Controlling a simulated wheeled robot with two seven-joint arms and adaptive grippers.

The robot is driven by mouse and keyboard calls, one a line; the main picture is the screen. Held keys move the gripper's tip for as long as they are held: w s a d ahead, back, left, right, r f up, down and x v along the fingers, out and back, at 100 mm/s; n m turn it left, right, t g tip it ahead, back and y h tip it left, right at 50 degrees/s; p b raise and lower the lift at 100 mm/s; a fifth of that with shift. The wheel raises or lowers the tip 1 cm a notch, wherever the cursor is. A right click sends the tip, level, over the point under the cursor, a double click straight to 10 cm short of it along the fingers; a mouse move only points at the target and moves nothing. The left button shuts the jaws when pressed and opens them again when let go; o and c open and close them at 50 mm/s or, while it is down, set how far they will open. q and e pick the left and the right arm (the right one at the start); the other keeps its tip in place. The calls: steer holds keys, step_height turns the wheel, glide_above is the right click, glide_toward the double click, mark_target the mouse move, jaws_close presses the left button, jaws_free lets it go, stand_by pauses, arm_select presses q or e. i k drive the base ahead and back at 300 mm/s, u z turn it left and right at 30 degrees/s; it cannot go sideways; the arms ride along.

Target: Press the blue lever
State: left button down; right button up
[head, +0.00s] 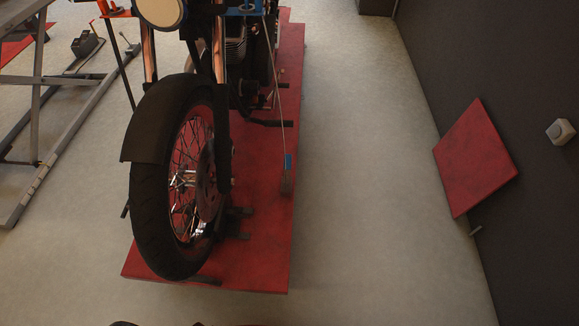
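A small blue piece (288,162), which may be the blue lever, sits at the right edge of the red lift platform (262,262). It tops a brownish block (286,184), and a thin pale line runs from it up toward the motorcycle's handlebar area. A second blue part (244,9) shows high on the motorcycle at the top edge. I cannot tell for sure which one is the lever, or whether it is pressed. Neither of my grippers is in view.
A motorcycle (146,120) stands on the platform, front wheel toward me. Grey floor lies clear right of the platform. A red square panel (475,158) leans at the dark wall (470,60). A grey lift frame (60,118) stands at left.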

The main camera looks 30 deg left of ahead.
mark_target(288, 157)
steer(key=u, duration=0.55)
steer(key=k, duration=1.35)
steer(key=u, duration=0.2)
steer(key=i, duration=0.3)
steer(key=z, duration=0.9)
steer(key=i, duration=0.6)
steer(key=z, duration=0.5)
steer(key=i, duration=0.85)
steer(key=u, duration=0.85)
steer(key=i, duration=0.6)
steer(key=u, duration=0.6)
